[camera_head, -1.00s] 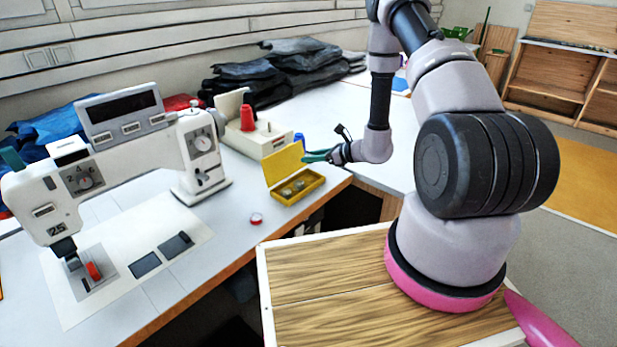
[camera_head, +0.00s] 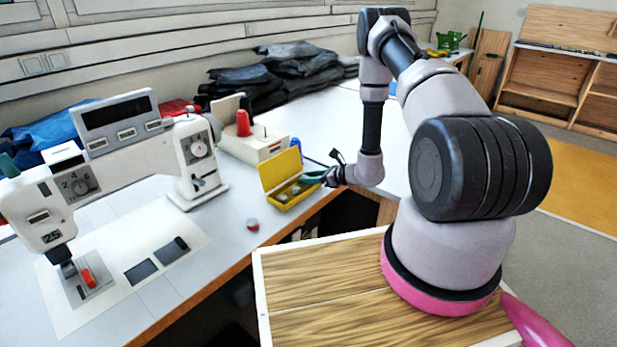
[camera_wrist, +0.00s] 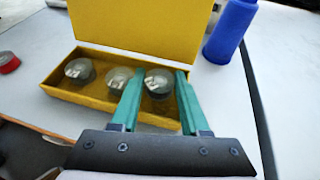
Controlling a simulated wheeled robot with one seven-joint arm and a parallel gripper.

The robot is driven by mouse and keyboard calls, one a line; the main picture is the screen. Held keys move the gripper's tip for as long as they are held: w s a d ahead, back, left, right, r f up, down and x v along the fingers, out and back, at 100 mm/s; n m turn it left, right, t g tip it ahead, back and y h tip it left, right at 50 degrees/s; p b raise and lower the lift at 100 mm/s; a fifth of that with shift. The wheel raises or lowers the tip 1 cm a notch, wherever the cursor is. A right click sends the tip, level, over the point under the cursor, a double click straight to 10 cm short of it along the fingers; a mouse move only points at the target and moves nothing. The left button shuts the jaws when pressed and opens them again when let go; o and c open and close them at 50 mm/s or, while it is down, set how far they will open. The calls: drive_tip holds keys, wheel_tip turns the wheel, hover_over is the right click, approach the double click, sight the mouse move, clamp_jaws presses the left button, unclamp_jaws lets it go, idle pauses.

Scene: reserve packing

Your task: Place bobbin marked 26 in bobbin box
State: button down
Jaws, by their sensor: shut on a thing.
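The yellow bobbin box (camera_head: 287,203) stands on the table with its lid (camera_wrist: 145,22) raised at the back. My gripper (camera_head: 308,178) reaches in from the right, low over the box's right end. In the wrist view, its green fingers (camera_wrist: 158,80) are shut on a round metal bobbin (camera_wrist: 158,87) at the box's right end. I cannot tell whether that bobbin touches the floor of the box, and its mark is too small to read. Two similar bobbins, one at left (camera_wrist: 78,69) and one in the middle (camera_wrist: 118,78), sit in the box.
A red-and-grey bobbin (camera_head: 253,225) lies on the table left of the box. A blue thread cone (camera_wrist: 231,30) stands just right of the box. The sewing machine (camera_head: 120,155) is at left; a bobbin winder with a red cone (camera_head: 243,123) stands behind the box.

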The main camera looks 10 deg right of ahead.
drive_tip(key=shift+f, duration=0.25)
drive_tip(key=shift+c, duration=2)
unclamp_jaws()
